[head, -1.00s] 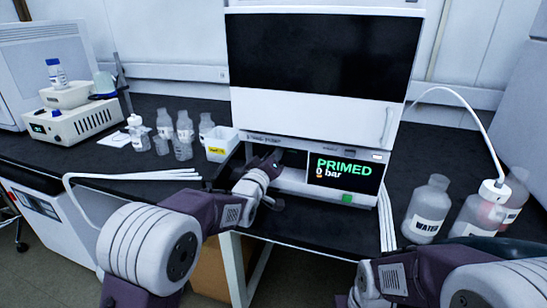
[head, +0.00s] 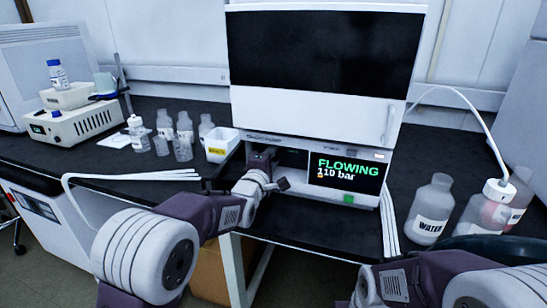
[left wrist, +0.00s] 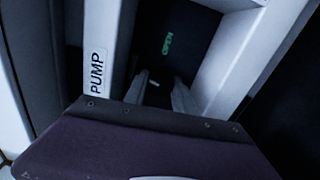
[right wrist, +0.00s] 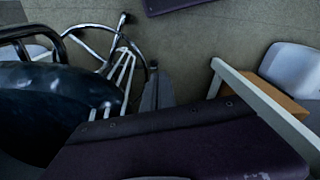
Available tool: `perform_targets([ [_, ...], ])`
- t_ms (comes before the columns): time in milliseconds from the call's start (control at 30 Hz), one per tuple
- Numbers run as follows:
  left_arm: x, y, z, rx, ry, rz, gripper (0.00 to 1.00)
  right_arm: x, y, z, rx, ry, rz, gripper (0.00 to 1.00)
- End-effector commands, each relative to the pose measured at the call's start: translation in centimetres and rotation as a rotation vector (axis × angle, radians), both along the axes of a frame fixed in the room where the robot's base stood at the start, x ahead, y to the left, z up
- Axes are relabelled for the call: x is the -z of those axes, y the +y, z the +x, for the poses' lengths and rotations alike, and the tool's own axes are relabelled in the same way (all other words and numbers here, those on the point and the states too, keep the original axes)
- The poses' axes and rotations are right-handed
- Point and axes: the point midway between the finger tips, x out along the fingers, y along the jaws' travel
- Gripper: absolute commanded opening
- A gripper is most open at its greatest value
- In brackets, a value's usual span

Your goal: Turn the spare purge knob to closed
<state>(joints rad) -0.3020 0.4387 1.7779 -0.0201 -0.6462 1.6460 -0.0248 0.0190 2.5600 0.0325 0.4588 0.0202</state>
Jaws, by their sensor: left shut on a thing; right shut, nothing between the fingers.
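The pump module, with the display (head: 346,170) reading FLOWING and 110 bar, sits under the white cabinet. My left gripper (head: 264,158) reaches into the dark recess left of that display. In the left wrist view its fingers (left wrist: 156,88) are shut on a small dark knob, which is mostly hidden between them against the dark panel. A green OPEN label (left wrist: 168,43) shows on the panel beyond the fingertips, and a PUMP label (left wrist: 97,72) is on the white frame at left. My right gripper (right wrist: 153,88) is shut and empty, above the floor.
A white bin (head: 219,146) and several clear bottles stand left of the pump. A WATER bottle (head: 432,210) and a bottle with a white cap and tube (head: 492,203) stand at right. A dark chair (right wrist: 60,100) and metal legs show in the right wrist view.

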Motion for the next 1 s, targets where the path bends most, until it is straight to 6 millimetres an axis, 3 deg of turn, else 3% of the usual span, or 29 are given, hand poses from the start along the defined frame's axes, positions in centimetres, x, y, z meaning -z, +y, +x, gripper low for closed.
perform_targets([
  [400, 0.18, -0.02, -0.02, 0.000, 0.060, -0.178, 0.00, 0.26, 0.01, 0.00, 0.000, 0.000, 0.000, 0.00],
  [1000, 0.21, -0.01, -0.01, -0.001, 0.071, -0.208, 0.00, 0.28, 0.00, 0.00, 0.000, 0.000, 0.000, 0.00],
])
